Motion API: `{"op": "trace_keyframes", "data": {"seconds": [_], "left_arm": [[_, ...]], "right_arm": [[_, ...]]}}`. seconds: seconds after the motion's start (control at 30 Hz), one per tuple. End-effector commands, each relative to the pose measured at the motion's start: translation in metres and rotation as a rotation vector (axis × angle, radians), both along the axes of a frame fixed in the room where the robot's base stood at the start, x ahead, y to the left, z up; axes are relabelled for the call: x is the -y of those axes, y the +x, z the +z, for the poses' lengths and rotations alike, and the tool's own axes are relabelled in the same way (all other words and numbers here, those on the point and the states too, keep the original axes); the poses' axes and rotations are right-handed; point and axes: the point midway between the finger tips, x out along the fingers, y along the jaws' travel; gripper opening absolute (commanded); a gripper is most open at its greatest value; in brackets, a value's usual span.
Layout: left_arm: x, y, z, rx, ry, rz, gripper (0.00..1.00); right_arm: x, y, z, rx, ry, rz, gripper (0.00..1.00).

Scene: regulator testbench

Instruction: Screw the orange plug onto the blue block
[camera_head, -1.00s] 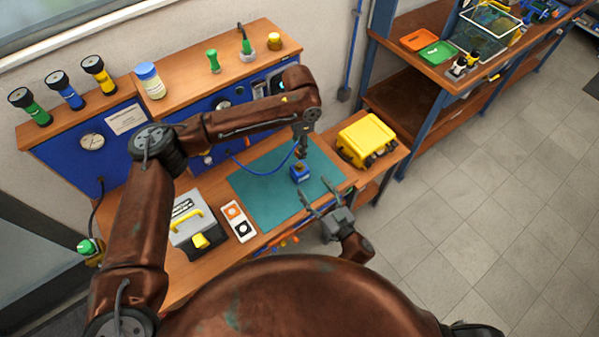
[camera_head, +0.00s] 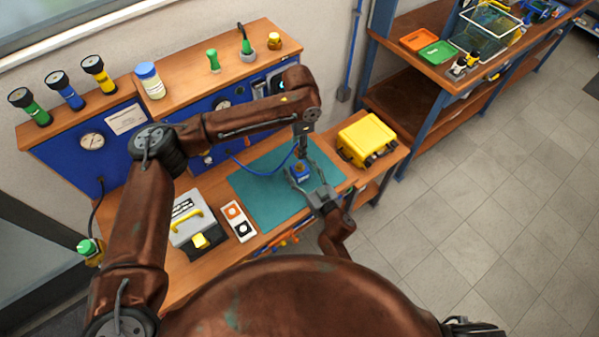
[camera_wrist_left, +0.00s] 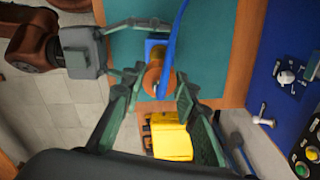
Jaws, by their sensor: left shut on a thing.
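The blue block (camera_head: 300,175) stands on the teal mat (camera_head: 262,192); part of it shows in the left wrist view (camera_wrist_left: 151,45). The orange plug (camera_wrist_left: 167,82) is over the block, between the fingers of my left gripper (camera_wrist_left: 155,98). My left gripper points down above the block in the head view (camera_head: 301,153) and is shut on the plug. Whether the plug touches the block is hidden. My right gripper (camera_head: 306,183) is open, with its fingers on either side of the block. I cannot tell whether either finger touches it.
A blue hose (camera_head: 250,171) runs from the bench panel to the left gripper area. A yellow case (camera_head: 366,138) stands right of the mat. A grey case (camera_head: 194,226) and a small white plate (camera_head: 238,221) are left. The mat's left part is clear.

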Motion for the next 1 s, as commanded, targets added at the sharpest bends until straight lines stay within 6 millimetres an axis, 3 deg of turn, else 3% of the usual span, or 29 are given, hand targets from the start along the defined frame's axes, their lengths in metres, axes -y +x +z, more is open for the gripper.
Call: {"op": "trace_keyframes", "data": {"seconds": [0.83,1.0], "left_arm": [[0.0001,0.0001,0.0001,0.000,0.000,0.000,0.04],[0.0000,-0.0001,-0.0013,0.000,0.000,0.000,0.04]], "right_arm": [[0.0004,-0.0003,-0.0002,0.000,0.000,0.000,0.02],[0.0005,-0.0003,-0.0002,0.000,0.000,-0.001,0.00]]}}
